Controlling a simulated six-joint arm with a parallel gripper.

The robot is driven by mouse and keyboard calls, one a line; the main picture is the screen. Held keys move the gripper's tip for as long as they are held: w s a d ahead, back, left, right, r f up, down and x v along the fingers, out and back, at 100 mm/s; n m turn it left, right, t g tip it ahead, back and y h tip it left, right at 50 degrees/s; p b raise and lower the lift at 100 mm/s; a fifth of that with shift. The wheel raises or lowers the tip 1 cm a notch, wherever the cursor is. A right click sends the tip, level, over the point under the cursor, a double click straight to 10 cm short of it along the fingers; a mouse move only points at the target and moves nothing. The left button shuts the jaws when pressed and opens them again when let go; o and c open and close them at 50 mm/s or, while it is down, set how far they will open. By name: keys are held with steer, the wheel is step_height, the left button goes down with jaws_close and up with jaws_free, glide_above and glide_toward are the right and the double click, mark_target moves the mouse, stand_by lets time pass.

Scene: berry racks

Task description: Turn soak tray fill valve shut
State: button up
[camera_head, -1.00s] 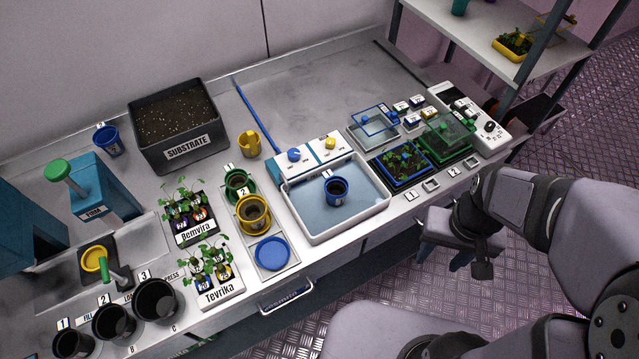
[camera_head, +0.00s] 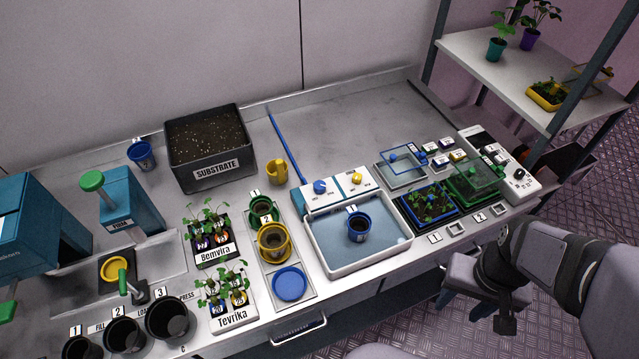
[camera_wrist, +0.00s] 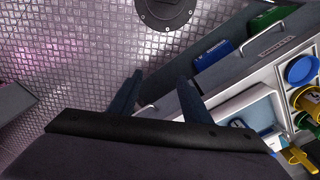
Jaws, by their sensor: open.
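The soak tray (camera_head: 322,262) is a white basin of shallow bluish water on the bench, with a dark blue pot (camera_head: 358,227) standing in it. Behind its back edge are two white valve boxes, one with a blue knob (camera_head: 320,186) and one with a yellow knob (camera_head: 356,178). Their small print is too fine to read, so I cannot tell which is the fill valve. My gripper (camera_head: 464,300) is open and empty, in front of the bench and below its top, right of the tray. In the wrist view my gripper (camera_wrist: 157,92) points at the floor and bench front; the knobs are not visible.
Seedling trays (camera_head: 430,205) and a white device (camera_head: 506,172) stand right of the soak tray. A yellow cup (camera_head: 277,172) and blue hose (camera_head: 288,148) lie to the left. A shelf rack (camera_head: 480,60) rises at right. A drawer handle (camera_head: 298,330) sticks out in front.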

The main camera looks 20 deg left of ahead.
steer(key=shift+w, duration=0.1)
steer(key=w+a+r+n, duration=0.3)
steer(key=w+a+n, duration=0.25)
steer(key=w, duration=0.45)
steer(key=n+p, duration=0.2)
steer(key=n, duration=1.2)
glide_toward(321, 185)
steer(key=shift+d+f, duration=0.4)
steer(key=shift+d, duration=0.05)
steer(key=shift+s+a+f, duration=0.1)
steer(key=shift+s+a, duration=0.05)
steer(key=shift+a, duration=0.35)
steer(key=shift+f+p, duration=1.35)
steer(key=shift+f, duration=2.3)
